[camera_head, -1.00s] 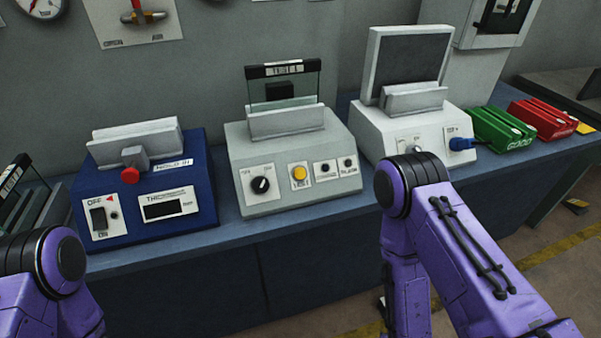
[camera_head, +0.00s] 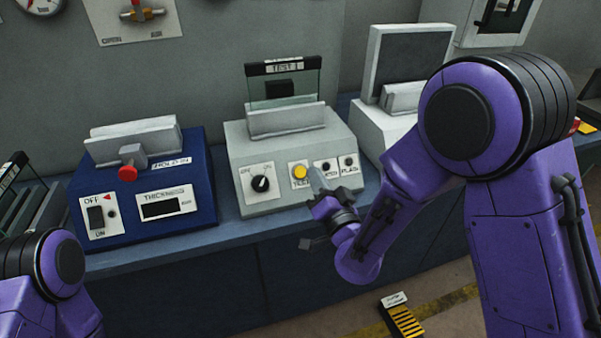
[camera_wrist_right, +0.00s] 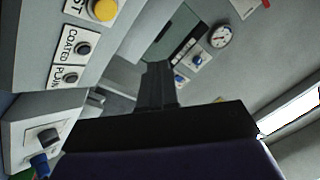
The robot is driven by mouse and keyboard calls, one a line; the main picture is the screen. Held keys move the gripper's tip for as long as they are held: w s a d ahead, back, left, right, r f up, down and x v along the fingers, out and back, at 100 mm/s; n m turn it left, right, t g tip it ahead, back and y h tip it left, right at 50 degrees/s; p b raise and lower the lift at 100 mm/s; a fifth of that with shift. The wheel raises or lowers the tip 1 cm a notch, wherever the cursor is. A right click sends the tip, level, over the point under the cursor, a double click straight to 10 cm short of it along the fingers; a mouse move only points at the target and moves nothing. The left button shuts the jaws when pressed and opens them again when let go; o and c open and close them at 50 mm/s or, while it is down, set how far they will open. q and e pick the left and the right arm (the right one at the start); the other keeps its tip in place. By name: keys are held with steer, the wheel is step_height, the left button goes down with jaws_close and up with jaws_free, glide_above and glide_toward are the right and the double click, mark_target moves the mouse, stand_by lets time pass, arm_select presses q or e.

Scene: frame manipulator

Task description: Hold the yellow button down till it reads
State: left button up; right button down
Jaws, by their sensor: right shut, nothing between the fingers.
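The yellow button (camera_head: 300,171) is on the front panel of the grey middle unit (camera_head: 240,195), above a label that seems to read TEST. It also shows at the top edge of the right wrist view (camera_wrist_right: 103,9). My right gripper (camera_head: 315,174) is shut and empty. Its fingertips are just right of the button and look apart from it. In the right wrist view the closed fingers (camera_wrist_right: 158,78) point away from the camera, with the button up and to their left. My left gripper is not in view; only part of my left arm shows at lower left.
A black knob (camera_head: 260,184) sits left of the button; two small black buttons sit to its right. A blue unit (camera_head: 190,190) with a red knob (camera_head: 128,173) stands left. A white unit (camera_head: 375,130) stands right, partly behind my arm. A glass panel tops the middle unit.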

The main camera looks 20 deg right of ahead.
mark_target(300, 172)
steer(key=shift+f, duration=0.1)
steer(key=shift+w+a+f+b, duration=0.1)
steer(key=shift+w+f+b, duration=0.55)
steer(key=shift+w+f, duration=0.4)
steer(key=shift+w+d+f+b, duration=0.1)
steer(key=shift+w+f+b, duration=0.55)
steer(key=shift+w, duration=0.65)
steer(key=shift+w+a+f+b, duration=0.1)
steer(key=shift+w+f+b, duration=0.5)
steer(key=shift+w+f, duration=0.5)
steer(key=shift+w+r, duration=0.1)
steer(key=shift+w+f, duration=0.2)
steer(key=shift+w, duration=0.15)
steer(key=shift+w+f+b, duration=0.25)
steer(key=shift+w+b, duration=0.05)
steer(key=shift+b, duration=0.25)
steer(key=shift+s+r, duration=0.1)
stand_by(1.3)
steer(key=shift+s+r+p, duration=0.35)
steer(key=shift+s+r, duration=0.05)
steer(key=shift+s, duration=0.2)
